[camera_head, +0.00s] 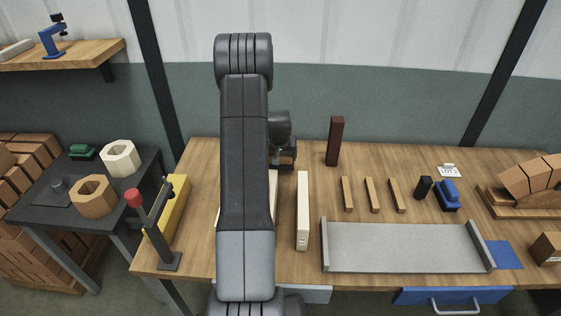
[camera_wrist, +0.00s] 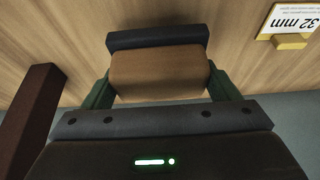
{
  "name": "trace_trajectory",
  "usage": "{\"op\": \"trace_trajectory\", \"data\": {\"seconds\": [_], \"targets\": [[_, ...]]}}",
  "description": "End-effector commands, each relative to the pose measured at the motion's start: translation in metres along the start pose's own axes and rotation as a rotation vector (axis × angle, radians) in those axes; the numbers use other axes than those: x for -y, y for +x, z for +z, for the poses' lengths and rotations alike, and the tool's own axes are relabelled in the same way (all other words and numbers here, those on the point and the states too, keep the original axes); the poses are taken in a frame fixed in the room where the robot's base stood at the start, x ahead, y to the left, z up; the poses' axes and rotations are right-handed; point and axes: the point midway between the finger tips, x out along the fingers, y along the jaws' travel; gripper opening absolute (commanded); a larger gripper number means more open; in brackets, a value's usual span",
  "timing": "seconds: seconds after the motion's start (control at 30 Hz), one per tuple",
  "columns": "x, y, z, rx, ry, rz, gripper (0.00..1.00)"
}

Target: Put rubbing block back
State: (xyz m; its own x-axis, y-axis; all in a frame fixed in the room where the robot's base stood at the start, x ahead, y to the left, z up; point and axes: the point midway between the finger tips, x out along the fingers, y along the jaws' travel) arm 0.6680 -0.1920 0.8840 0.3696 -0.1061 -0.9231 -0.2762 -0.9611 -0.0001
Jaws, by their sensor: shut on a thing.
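The rubbing block (camera_wrist: 158,73), a brown wooden block with a dark grey pad (camera_wrist: 158,38) on its far side, is between the two green fingers of my gripper (camera_wrist: 160,78) in the wrist view. The fingers are shut on its left and right sides. Wooden tabletop shows beyond the block; I cannot tell whether the pad touches it.
A dark brown upright post (camera_head: 335,141) stands right of my wrist; it also shows at the wrist view's left (camera_wrist: 30,118). A "32 mm" card (camera_wrist: 291,20) is at upper right. Wooden strips (camera_head: 372,195), a grey tray (camera_head: 405,247) and a blue-and-black item (camera_head: 447,195) occupy the bench (camera_head: 300,155).

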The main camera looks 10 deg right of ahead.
Motion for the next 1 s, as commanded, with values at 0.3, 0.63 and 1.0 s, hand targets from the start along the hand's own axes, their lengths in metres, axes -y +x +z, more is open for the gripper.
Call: {"op": "trace_trajectory", "data": {"seconds": [0.3,0.63,1.0], "targets": [[0.0,0.029,0.012,0.0,-0.001,0.0,0.6],[0.0,0.033,0.014,-0.001,0.0,0.0,0.6],[0.0,0.031,0.013,0.001,0.0,0.0,1.0]]}}
